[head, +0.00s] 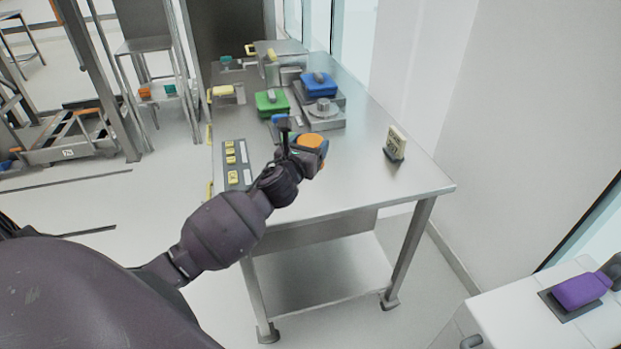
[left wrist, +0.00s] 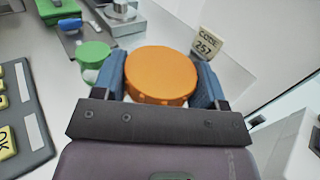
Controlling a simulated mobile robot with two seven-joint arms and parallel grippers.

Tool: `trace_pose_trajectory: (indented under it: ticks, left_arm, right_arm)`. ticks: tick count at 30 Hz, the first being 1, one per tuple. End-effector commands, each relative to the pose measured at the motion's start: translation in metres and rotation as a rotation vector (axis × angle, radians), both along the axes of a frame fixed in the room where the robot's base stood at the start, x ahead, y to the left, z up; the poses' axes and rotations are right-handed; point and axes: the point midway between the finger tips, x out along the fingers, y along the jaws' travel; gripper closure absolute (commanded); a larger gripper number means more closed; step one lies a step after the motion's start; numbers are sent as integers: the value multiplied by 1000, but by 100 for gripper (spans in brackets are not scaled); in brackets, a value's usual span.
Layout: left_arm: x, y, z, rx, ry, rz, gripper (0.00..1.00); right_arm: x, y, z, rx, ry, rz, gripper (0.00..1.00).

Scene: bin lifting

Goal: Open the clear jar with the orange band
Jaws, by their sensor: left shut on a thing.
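The jar shows as a round orange top (head: 309,141) on the metal table, with its body mostly hidden by my gripper. In the left wrist view the orange disc (left wrist: 160,75) fills the space between the two blue fingers. My left gripper (head: 303,150) is shut on this orange top, one finger on each side. The clear part of the jar cannot be made out. My right gripper is in neither view.
A small green-topped jar (left wrist: 94,52) stands close by the left finger. A sign (head: 395,143) stands to the right. Green (head: 271,102) and blue (head: 319,85) items and a metal scale (head: 323,113) sit behind. A panel with yellow buttons (head: 234,162) lies left. The front right tabletop is clear.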

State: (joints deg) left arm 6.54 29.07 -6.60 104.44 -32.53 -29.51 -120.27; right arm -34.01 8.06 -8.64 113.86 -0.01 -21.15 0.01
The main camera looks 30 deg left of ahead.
Motion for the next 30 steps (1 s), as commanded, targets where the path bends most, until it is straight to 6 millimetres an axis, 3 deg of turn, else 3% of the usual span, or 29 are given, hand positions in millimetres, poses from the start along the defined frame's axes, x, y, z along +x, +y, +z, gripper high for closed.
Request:
trace_pose_trajectory:
  ticks: [3, 13, 19, 30]
  left_arm:
    - [0, 0, -28, -4, 2, 1, 100]
    - [0, -1, -54, -2, 0, -2, 100]
    - [0, -1, -84, -2, 2, -1, 100]
    - [0, -1, -90, 1, -2, -2, 100]
  right_arm:
    - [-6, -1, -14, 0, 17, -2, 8]
    - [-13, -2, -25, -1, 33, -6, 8]
    - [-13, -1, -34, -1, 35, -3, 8]
    - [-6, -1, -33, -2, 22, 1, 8]
